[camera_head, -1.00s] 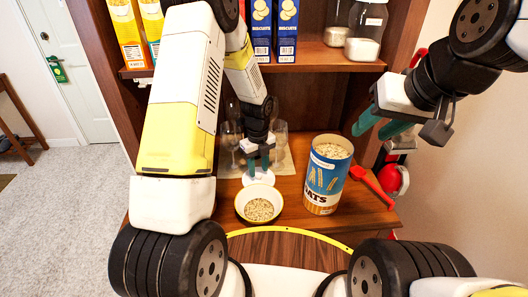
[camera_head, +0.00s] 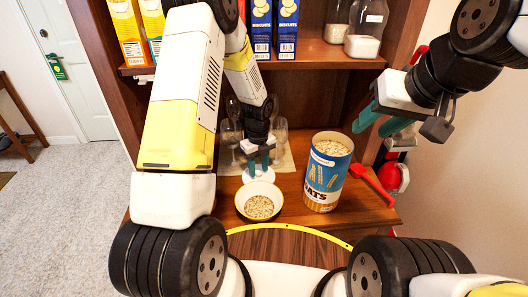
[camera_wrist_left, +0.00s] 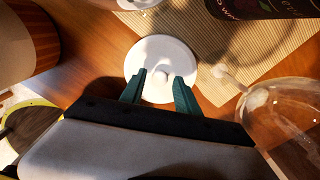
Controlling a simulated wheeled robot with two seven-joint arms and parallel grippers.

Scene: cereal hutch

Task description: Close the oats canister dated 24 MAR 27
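The oats canister (camera_head: 325,185) is blue with a wheat picture. It stands upright and open on the wooden counter, oats showing at its top. Its white label is too small to read. A round white lid with a small knob (camera_wrist_left: 160,55) lies on the counter; it also shows in the head view (camera_head: 261,176). My left gripper (camera_head: 258,166) is low over this lid. In the left wrist view its teal fingers (camera_wrist_left: 160,82) are apart, on either side of the knob. My right gripper (camera_head: 376,128) is open and empty, raised to the right of the canister.
A bowl of oats (camera_head: 259,202) stands left of the canister. Clear glasses (camera_head: 280,137) stand on a woven mat (camera_wrist_left: 235,45) close by my left gripper. A red scoop (camera_head: 372,184) lies right of the canister. A shelf with boxes and jars is above.

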